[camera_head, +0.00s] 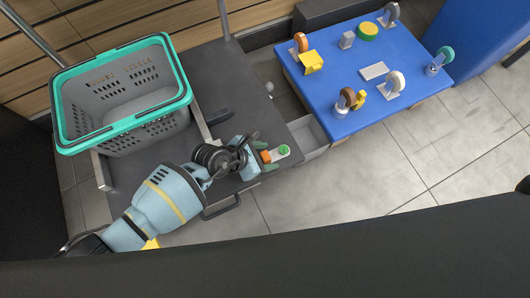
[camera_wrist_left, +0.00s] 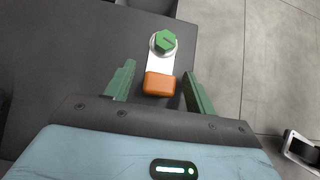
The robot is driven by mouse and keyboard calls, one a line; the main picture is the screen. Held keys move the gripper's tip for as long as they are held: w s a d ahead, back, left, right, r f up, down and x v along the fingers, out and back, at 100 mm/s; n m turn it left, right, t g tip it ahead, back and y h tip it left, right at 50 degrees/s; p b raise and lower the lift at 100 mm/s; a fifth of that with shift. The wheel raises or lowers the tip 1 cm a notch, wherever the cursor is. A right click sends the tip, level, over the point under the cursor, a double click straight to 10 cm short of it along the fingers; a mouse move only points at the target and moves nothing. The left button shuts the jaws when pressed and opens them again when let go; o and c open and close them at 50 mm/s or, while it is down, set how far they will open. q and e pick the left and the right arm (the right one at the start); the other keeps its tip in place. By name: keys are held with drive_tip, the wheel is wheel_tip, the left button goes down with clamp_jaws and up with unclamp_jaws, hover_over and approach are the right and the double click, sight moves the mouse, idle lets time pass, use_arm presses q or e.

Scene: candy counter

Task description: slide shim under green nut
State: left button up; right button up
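The shim, a pale plate (camera_wrist_left: 159,64) with an orange grip block (camera_wrist_left: 159,84), lies on the dark counter. The green hex nut (camera_wrist_left: 164,41) sits at the plate's far end on a round silvery base. I cannot tell how far the plate reaches under the nut. In the head view the orange block (camera_head: 266,157) and green nut (camera_head: 284,150) show near the counter's right edge. My left gripper (camera_head: 262,156) is open, its green fingers on both sides of the orange block with small gaps. My right gripper is not in view.
A grey basket with a teal rim (camera_head: 122,140) stands left on the dark counter (camera_head: 217,70). A blue table (camera_head: 345,60) at right holds tape rolls and small blocks. A grey bin (camera_head: 309,137) sits between them. The counter's edge is close to the nut.

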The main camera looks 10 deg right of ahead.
use_arm(q)
drive_tip(key=shift+a+r+p, duration=0.25)
drive_tip(key=shift+p, duration=0.05)
drive_tip(key=p+v, duration=0.3)
drive_tip(key=v, duration=0.3)
drive_tip(key=shift+r, duration=0.1)
drive_tip(key=shift+s+a+r+p, duration=0.2)
drive_tip(key=shift+a+r+p, duration=0.1)
drive_tip(key=shift+r+p, duration=0.1)
drive_tip(key=shift+f, duration=0.1)
